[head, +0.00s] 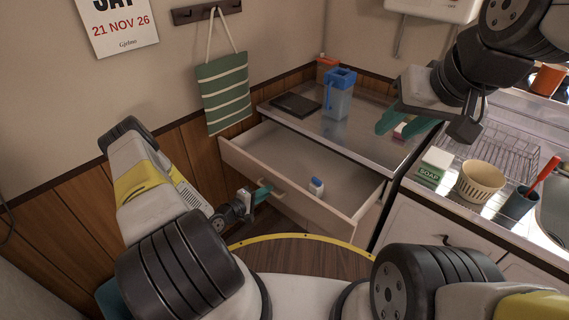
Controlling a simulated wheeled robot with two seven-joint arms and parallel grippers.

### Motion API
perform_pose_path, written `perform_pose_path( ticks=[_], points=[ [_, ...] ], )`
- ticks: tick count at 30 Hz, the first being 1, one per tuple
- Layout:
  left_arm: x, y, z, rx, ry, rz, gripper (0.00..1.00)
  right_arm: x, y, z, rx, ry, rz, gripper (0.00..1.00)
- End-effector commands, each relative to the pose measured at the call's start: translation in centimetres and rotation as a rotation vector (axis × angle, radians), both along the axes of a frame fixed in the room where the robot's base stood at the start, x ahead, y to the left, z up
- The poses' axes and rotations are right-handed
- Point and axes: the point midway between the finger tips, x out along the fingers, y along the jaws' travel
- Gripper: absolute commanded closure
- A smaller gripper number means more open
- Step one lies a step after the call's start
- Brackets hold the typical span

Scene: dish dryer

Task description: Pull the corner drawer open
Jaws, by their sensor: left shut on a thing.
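The corner drawer (245,158) is pulled out from under the metal-topped corner counter (350,132), so its inside shows. A small white bottle with a blue cap (316,187) stands inside it near the front. My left gripper (262,193) is at the drawer's front panel, shut on the drawer handle (272,187), which its fingers partly hide. My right gripper (396,124), with green fingertips, hangs over the right part of the counter top, its fingers apart and nothing visible between them.
On the counter are a blue pitcher (339,98) and a black flat object (296,104). To the right are a soap box (433,165), a cream basket (482,181), a wire dish rack (499,150) and a dark cup (517,205). A striped bag (223,92) hangs on the wall.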

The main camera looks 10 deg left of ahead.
Motion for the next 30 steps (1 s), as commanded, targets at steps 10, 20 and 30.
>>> perform_pose_path(
  ticks=[10, 20, 30],
  points=[
    [-4.8, 3.5, 0.0, 0.0, 0.002, 0.0, 1.0, 0.0, 0.0, 0.0, 0.0, 0.0, 0.0, 0.64],
    [-6.0, 4.3, 0.0, 0.0, 0.0, -0.002, 1.0, 0.0, 0.0, 0.0, 0.0, 0.0, 0.0, 0.64],
    [-6.0, 4.3, 0.0, 0.0, 0.001, -0.002, 0.79, 0.0, 0.0, 0.0, 0.0, 0.0, 0.0, 0.64]
  ],
)
